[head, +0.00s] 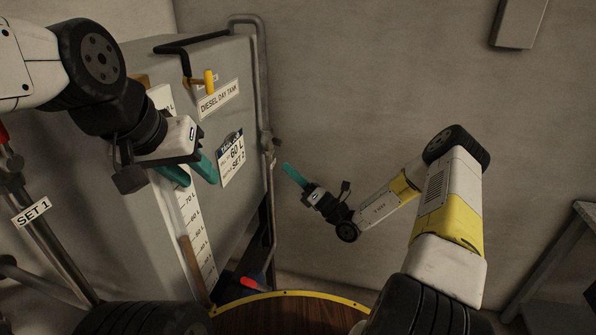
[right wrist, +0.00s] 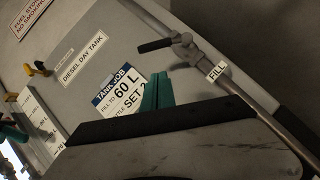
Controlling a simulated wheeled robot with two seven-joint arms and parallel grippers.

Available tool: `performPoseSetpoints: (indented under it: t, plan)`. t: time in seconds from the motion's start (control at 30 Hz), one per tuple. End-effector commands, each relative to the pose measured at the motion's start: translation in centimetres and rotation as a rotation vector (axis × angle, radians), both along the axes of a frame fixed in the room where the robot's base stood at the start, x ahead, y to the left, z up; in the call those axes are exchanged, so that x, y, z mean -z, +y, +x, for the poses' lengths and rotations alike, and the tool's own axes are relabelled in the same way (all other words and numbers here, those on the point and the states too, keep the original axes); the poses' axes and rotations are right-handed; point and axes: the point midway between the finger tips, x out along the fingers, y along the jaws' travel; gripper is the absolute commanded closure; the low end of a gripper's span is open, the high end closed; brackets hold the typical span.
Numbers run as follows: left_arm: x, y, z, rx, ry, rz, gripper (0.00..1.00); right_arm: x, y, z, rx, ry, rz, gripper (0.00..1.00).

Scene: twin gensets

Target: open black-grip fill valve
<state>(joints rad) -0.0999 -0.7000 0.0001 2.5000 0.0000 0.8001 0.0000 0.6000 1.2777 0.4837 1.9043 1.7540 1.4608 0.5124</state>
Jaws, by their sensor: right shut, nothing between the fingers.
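The fill valve's black grip (right wrist: 155,45) shows in the right wrist view as a short lever, sticking out to the left from a grey pipe. The pipe carries a FILL tag (right wrist: 216,70). In the head view the valve (head: 269,142) is small on the pipe at the tank's right edge, and its grip is hard to make out. My right gripper (head: 287,168) is shut and empty, to the right of the pipe and a little below the valve. Its teal fingers (right wrist: 157,92) are together, apart from the grip. My left gripper (head: 192,171) is open and empty in front of the tank.
The grey diesel day tank (head: 185,85) carries a 60 L SET 2 job card (head: 232,158) and a level scale (head: 192,215). A yellow grip (head: 209,80) is near its top.

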Motion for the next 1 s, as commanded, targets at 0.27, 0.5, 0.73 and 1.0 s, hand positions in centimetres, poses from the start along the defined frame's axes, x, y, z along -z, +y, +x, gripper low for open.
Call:
performPoseSetpoints:
  t: [0.27,0.5,0.73,1.0]
  plan:
    - [0.0,0.0,0.0,0.0,0.0,0.0,0.64,-3.2,1.9,2.9,0.001,-0.006,-0.003,1.0]
    - [0.0,0.0,0.0,0.0,0.0,0.0,0.64,-4.5,1.9,3.9,0.0,-0.003,-0.001,1.0]
    - [0.0,0.0,0.0,0.0,0.0,0.0,0.64,-4.5,1.9,4.0,0.0,-0.002,-0.001,1.0]
    - [0.0,0.0,0.0,0.0,0.0,0.0,0.64,-4.5,1.9,4.0,0.0,-0.001,-0.001,1.0]
